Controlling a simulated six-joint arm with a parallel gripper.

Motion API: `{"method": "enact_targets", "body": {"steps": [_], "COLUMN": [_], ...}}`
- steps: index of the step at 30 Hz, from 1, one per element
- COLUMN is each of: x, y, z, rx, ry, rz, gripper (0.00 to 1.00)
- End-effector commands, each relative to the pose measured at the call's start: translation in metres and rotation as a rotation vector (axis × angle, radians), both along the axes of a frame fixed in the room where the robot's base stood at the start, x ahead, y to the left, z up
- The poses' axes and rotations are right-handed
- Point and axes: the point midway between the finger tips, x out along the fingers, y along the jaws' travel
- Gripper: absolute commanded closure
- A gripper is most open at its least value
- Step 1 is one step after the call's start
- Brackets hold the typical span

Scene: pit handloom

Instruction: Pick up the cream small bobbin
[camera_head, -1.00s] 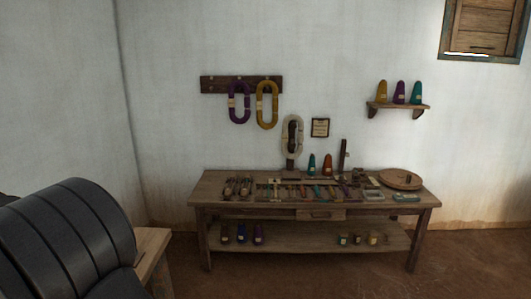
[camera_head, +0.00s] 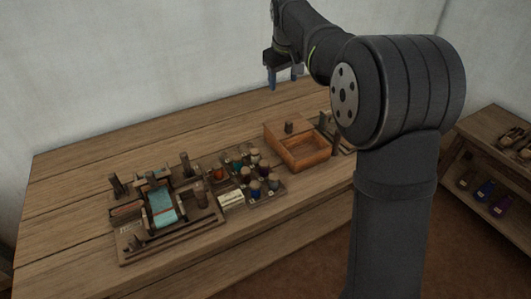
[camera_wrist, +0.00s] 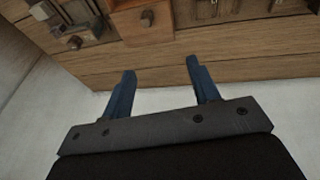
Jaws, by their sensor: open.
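Several small bobbins (camera_head: 250,172) stand close together in a rack on the wooden table, left of centre in the head view. Some have tan or pale tops, others are teal, blue or orange. They are too small to tell which one is the cream bobbin. My gripper (camera_head: 283,79) is open and empty, raised above the far side of the table, up and to the right of the bobbins. In the wrist view my gripper (camera_wrist: 160,68) shows two blue fingers spread apart with nothing between them. No bobbin is recognisable in that view.
A wooden board with pegs and a teal-wound frame (camera_head: 163,207) lies left of the bobbins. A pale block (camera_head: 231,200) sits in front of them. An open wooden box (camera_head: 305,151) stands to their right. The table (camera_head: 80,185) is bare at far left. A shelf (camera_head: 490,145) stands at right.

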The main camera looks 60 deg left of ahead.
Motion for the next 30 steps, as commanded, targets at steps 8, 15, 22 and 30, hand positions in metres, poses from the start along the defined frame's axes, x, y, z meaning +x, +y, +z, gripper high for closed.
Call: {"method": "enact_targets", "body": {"steps": [8,15,22,30], "x": [-0.068,-0.083,-0.083,-0.082], "y": [0.026,0.027,0.027,0.027], "z": [-0.082,-0.112,-0.161,-0.209], "rx": [-0.237,-0.292,-0.292,-0.288], "ry": [0.093,0.115,0.115,0.114], "rz": [0.188,0.23,0.228,0.227], "gripper": [0.45,0.45,0.45,0.45]}}
